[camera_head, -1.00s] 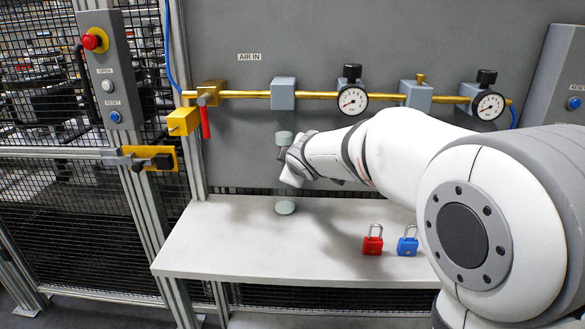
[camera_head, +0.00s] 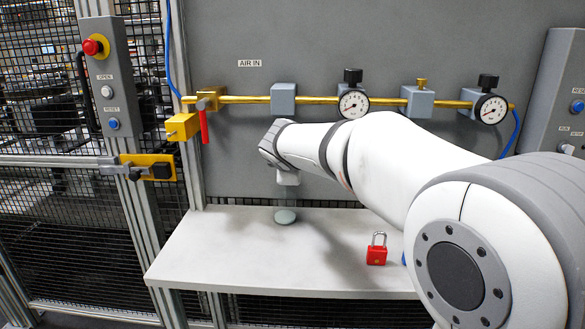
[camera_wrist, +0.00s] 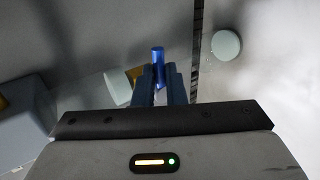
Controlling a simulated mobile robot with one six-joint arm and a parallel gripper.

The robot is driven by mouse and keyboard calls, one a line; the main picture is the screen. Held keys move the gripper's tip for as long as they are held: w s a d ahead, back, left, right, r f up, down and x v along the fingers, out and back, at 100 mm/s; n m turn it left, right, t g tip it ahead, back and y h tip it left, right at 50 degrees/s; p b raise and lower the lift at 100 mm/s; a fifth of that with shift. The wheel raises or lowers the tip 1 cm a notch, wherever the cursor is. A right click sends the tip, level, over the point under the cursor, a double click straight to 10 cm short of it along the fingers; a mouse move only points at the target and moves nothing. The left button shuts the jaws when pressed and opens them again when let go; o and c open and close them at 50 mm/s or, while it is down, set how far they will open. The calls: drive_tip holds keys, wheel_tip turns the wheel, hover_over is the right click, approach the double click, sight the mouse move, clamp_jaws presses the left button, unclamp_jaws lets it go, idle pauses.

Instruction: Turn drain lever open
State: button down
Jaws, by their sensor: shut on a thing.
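A short blue rod (camera_wrist: 158,55), apparently the drain lever handle, stands between the fingers of my gripper (camera_wrist: 160,88) in the wrist view. The jaws are shut on it. In the head view the lever and fingertips are hidden; my wrist is below the left grey block (camera_head: 283,98) on the brass air line.
A red padlock (camera_head: 376,252) stands on the white shelf (camera_head: 215,265); a blue padlock is almost hidden behind my arm. Two gauges (camera_head: 353,103) hang on the line. A red lever (camera_head: 204,125) hangs at the left. The shelf's left part is clear.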

drive_tip(key=c, duration=1.5)
unclamp_jaws()
drive_tip(key=v, duration=0.7)
drive_tip(key=shift+s+r, duration=0.2)
drive_tip(key=shift+s, duration=0.15)
drive_tip(key=s+d+f+m+g+h+p, duration=0.1)
drive_tip(key=s+d+f+m+g+p, duration=0.1)
drive_tip(key=s+d+m+p, duration=0.45)
drive_tip(key=s+d+f+m+g+p, duration=0.1)
drive_tip(key=s+d+f+m+g, duration=0.2)
drive_tip(key=s, duration=0.7)
drive_tip(key=s+d+f+m+g+y+p, duration=0.1)
drive_tip(key=s+d+f+m+g+p, duration=0.1)
drive_tip(key=s+d+f+m, duration=0.4)
drive_tip(key=s+d+m+g, duration=0.1)
drive_tip(key=s+m, duration=0.1)
drive_tip(key=s, duration=0.3)
drive_tip(key=shift+d+f+g+y, duration=0.3)
drive_tip(key=shift+d, duration=0.05)
